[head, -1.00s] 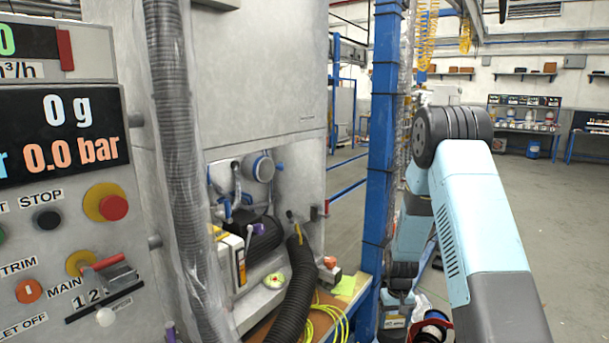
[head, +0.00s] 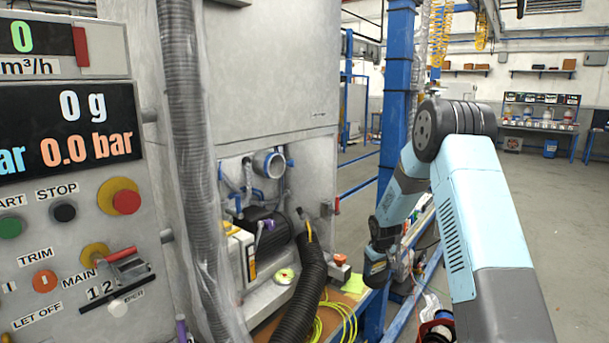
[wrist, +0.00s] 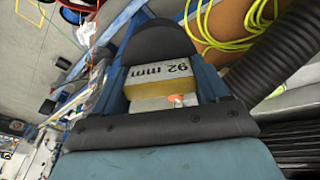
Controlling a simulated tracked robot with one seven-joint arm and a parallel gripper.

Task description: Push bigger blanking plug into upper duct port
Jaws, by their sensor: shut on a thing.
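The upper duct port (head: 270,163) appears to be the round grey pipe end with a blue rim, high in the recess. Its inside is only partly visible.
A black corrugated hose (head: 304,285) and yellow cable (head: 345,318) lie in front of the recess. A blue post (head: 396,80) stands behind my gripper. A clear-wrapped hose (head: 186,150) hangs left of the recess, beside the control panel (head: 60,215). Open floor lies at right.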

